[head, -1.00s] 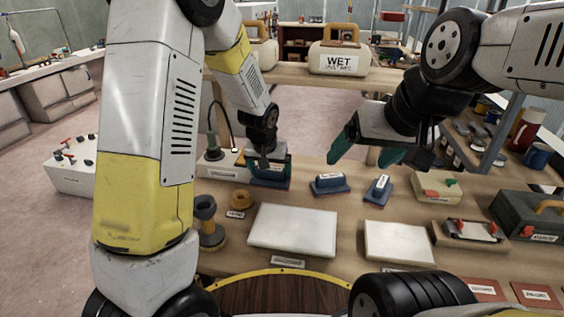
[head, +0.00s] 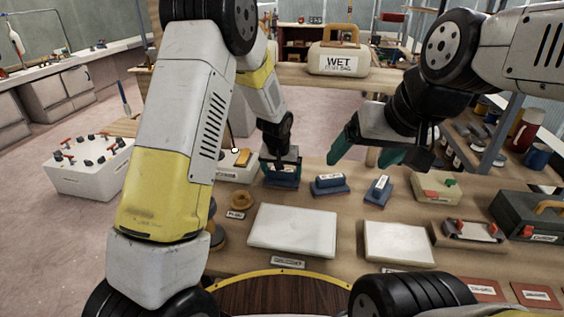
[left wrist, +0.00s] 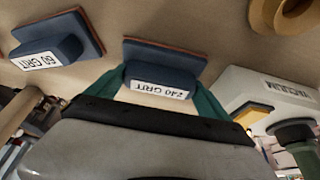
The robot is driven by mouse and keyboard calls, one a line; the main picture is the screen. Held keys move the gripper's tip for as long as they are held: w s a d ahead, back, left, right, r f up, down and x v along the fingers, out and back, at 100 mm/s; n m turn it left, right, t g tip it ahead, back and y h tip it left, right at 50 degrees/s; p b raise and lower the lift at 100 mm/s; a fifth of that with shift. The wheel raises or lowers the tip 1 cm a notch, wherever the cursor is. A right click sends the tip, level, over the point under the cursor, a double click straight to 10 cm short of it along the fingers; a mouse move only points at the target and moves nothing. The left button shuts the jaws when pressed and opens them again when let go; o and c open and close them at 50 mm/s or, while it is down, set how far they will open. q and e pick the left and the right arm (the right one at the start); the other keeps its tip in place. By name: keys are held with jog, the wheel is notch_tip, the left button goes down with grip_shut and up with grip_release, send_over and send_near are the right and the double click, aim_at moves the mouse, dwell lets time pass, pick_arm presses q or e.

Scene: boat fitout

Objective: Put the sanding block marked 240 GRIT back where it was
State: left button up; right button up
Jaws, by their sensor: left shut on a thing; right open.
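The blue sanding block marked 240 GRIT (left wrist: 165,58) is between the teal fingers of my left gripper (left wrist: 152,86), which is shut on it. In the head view the block (head: 283,184) is low over the workbench, left of two other blue blocks; I cannot tell whether it touches the bench. My left gripper (head: 281,164) is above it and partly hides it. The block marked 60 GRIT (left wrist: 45,50) lies beside it on the bench, and also shows in the head view (head: 328,184). My right gripper (head: 368,150) is open and empty above the bench's back part.
Another blue block (head: 377,189) lies to the right. Two pale slabs (head: 291,230) (head: 399,244) lie in front. A white box labelled VACUUM (left wrist: 250,92) stands close on the left side. A cream box (head: 436,187) and a dark toolbox (head: 530,215) are at the right.

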pick_arm(q)
jog(key=o, duration=1.2)
jog(key=shift+f, duration=0.1)
jog(key=shift+c, duration=0.2)
jog(key=d+v, duration=0.1)
jog(key=v, duration=1.1)
jog(key=s+a+r+n+h, duration=0.1)
jog(key=s+a+r, duration=0.9)
jog(key=s+r, duration=0.15)
jog(key=s+a+r, duration=0.2)
jog(key=s, duration=0.5)
jog(key=s+a+r+t, duration=0.1)
jog(key=s+a, duration=0.1)
jog(key=s, duration=0.6)
jog(key=shift+a+r+n+t, duration=0.2)
jog(key=shift+r+n+t, duration=0.1)
jog(key=shift+r, duration=0.1)
